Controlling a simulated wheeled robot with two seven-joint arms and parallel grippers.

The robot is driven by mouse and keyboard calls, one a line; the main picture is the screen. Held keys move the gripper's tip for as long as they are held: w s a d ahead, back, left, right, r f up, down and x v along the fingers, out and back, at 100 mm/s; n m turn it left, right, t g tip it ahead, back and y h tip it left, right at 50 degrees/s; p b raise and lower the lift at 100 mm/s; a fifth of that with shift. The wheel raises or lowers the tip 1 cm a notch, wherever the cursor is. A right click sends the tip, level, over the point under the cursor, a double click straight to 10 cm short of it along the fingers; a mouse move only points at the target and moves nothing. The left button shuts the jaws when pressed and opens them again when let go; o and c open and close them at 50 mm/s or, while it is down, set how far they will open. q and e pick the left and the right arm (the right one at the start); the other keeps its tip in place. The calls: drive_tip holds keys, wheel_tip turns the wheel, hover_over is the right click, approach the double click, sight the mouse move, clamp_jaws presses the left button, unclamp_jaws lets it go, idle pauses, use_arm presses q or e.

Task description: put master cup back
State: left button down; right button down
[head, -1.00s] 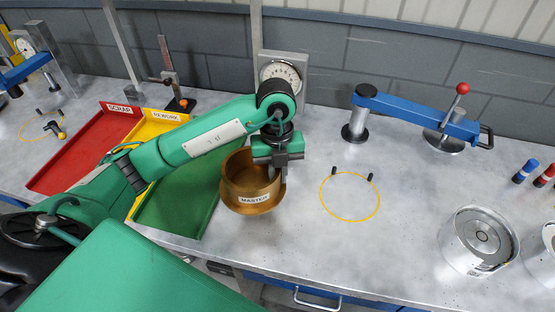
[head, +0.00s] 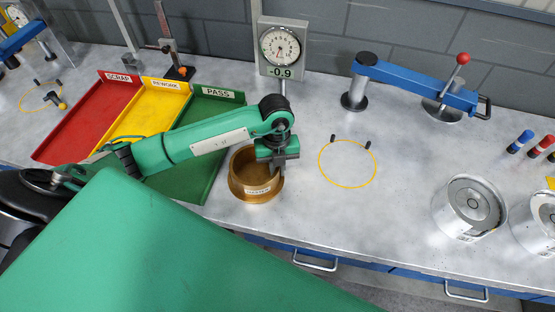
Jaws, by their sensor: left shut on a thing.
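The master cup (head: 239,185) is a brass-coloured round cup with a wider lower rim and a white label on its front. It is at the bench's front edge, just right of the green PASS tray. My left gripper (head: 278,168) is shut on the right side of its wall. The cup looks upright and open at the top. I cannot tell whether its base touches the bench. A yellow ring (head: 322,172) with two dark pegs is marked on the bench to the right, and it is empty. My right gripper is not in view.
Red SCRAP (head: 85,120), yellow REWORK (head: 150,110) and green PASS (head: 195,180) trays lie left. A dial gauge reading -0.9 (head: 281,46) stands behind. A blue lever fixture (head: 415,85) and metal clutch parts (head: 470,205) are right. Bench around the ring is clear.

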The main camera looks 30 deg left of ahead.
use_arm(q)
drive_tip(key=c, duration=1.9)
unclamp_jaws()
drive_tip(key=shift+f, duration=0.1)
drive_tip(key=o, duration=0.4)
drive_tip(key=shift+o, duration=0.2)
drive_tip(key=r+b, duration=0.1)
drive_tip(key=r, duration=0.2)
drive_tip(key=r+b, duration=0.1)
drive_tip(key=r, duration=0.3)
drive_tip(key=w+r+b, duration=0.1)
drive_tip(key=r, duration=0.3)
drive_tip(key=shift+a, duration=0.3)
drive_tip(key=shift+w+r+b, duration=0.1)
drive_tip(key=shift+r+b, duration=0.25)
drive_tip(key=shift+r, duration=0.3)
